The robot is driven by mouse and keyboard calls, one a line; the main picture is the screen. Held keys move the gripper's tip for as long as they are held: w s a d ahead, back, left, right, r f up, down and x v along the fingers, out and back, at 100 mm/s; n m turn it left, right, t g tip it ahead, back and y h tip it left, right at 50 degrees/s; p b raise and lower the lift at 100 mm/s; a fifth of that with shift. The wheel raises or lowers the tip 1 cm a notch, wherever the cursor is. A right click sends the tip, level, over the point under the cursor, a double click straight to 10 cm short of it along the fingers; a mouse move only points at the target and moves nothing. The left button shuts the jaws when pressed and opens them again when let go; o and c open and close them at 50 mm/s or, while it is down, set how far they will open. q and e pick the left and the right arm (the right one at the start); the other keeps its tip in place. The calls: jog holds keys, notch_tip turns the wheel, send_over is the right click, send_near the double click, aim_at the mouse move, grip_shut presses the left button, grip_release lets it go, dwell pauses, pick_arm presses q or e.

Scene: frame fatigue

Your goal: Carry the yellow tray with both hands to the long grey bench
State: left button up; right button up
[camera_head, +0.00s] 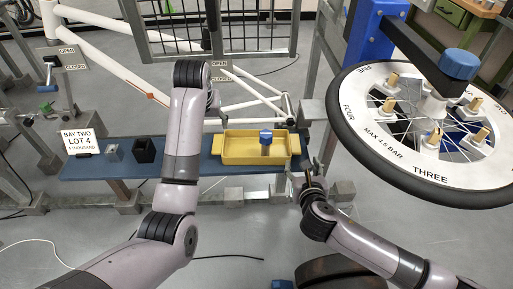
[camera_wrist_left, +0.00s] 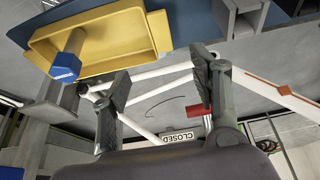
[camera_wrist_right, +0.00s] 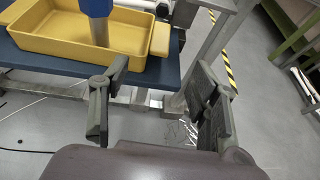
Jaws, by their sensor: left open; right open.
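The yellow tray (camera_head: 232,158) sits on a narrow blue board (camera_head: 215,172), with a blue-topped post (camera_head: 266,137) standing inside it. My left gripper (camera_head: 213,98), partly hidden by its arm, is beyond and left of the tray. In the left wrist view its open fingers (camera_wrist_left: 160,85) are empty, and the tray (camera_wrist_left: 110,40) is above them. My right gripper (camera_head: 312,178) is just right of and nearer than the tray's right end. In the right wrist view its open fingers (camera_wrist_right: 160,100) are empty, with the tray (camera_wrist_right: 60,45) at upper left. I cannot identify the long grey bench.
A grey cube (camera_head: 113,152), a black open box (camera_head: 145,150) and a "BAY TWO LOT 4" sign (camera_head: 80,141) stand left on the board. White frame tubes (camera_head: 120,72) run behind. A large spoked wheel (camera_head: 375,135) hangs at the right.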

aim_at(218, 142)
pick_arm(q)
jog(key=x, duration=1.6)
jog(key=shift+f, duration=0.25)
pick_arm(e)
jog(key=x, duration=1.6)
jog(key=shift+w+f, duration=0.1)
jog(key=shift+w, duration=0.1)
pick_arm(q)
jog(key=shift+c, duration=0.2)
pick_arm(e)
jog(key=shift+c, duration=0.2)
pick_arm(q)
grip_shut()
pick_arm(e)
grip_shut()
pick_arm(q)
jog(key=shift+r, duration=0.1)
